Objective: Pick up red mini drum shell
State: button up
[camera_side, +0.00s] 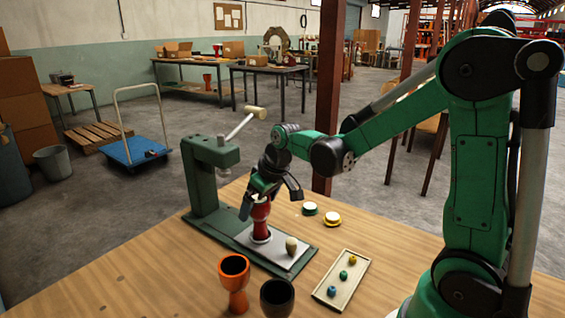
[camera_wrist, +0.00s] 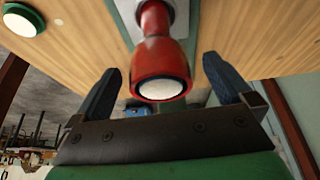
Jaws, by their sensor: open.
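The red mini drum shell (camera_side: 261,213) stands upright on the metal plate of the green press in the side view. In the wrist view the red drum shell (camera_wrist: 156,57) shows its wide end with a pale round face, and its narrow part runs away from the camera. My gripper (camera_side: 269,197) is at the drum's upper part in the side view. In the wrist view my gripper (camera_wrist: 161,66) is open, with one dark finger on each side of the drum and a visible gap on both sides. The drum's foot is partly hidden in the wrist view.
The green press (camera_side: 204,187) rises behind the drum, its head to the left of my wrist. A pale egg-shaped knob (camera_side: 291,246) stands on the plate. An orange goblet (camera_side: 233,268), a dark cup (camera_side: 277,296), a bead tray (camera_side: 322,293) and green (camera_side: 309,208) and yellow (camera_side: 332,219) discs surround it.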

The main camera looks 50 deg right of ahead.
jog(key=shift+x, duration=1.25)
jog(key=c, duration=1.4)
jog(key=shift+o, duration=0.2)
